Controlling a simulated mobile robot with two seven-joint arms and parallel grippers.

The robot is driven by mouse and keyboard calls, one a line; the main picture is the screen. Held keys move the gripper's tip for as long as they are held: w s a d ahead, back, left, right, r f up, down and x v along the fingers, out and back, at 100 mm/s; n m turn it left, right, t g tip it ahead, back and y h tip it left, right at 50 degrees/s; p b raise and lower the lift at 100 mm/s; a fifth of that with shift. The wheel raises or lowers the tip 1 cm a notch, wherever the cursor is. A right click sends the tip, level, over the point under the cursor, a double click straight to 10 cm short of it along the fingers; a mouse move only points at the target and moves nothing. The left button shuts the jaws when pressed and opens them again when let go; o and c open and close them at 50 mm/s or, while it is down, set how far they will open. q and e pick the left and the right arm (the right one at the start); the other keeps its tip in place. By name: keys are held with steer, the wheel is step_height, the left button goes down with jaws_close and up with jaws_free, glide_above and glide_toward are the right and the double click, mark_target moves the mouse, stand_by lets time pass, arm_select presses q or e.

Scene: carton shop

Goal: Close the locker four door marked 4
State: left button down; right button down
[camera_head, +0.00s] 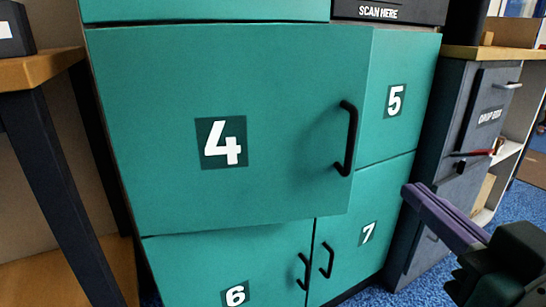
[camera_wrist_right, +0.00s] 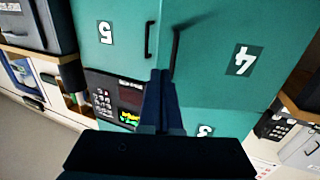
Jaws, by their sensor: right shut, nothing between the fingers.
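The teal locker door marked 4 (camera_head: 270,80) is on the left in the head view. It stands ajar: its right edge juts out in front of door 5, and its lower edge overlaps the doors below. Its black handle (camera_head: 347,140) is near that edge. Door 4 also shows, turned over, in the wrist view (camera_wrist_right: 215,75), with its handle (camera_wrist_right: 175,52). My right gripper (camera_head: 409,191) is shut and empty, to the right of door 4 in the head view. Its fingertips (camera_wrist_right: 160,73) show near the door handles in the wrist view; contact cannot be told. My left gripper is not in view.
Door 5 (camera_head: 410,75), door 6 (camera_head: 200,260) and door 7 (camera_head: 345,265) look closed. A black scan panel (camera_head: 390,12) is above. A wooden-topped table (camera_head: 35,68) stands at left. A dark drop box cabinet (camera_head: 455,110) stands at right.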

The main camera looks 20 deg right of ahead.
steer(key=b+x, duration=0.3)
steer(key=x, duration=1)
steer(key=shift+w, duration=0.15)
steer(key=shift+d, duration=0.1)
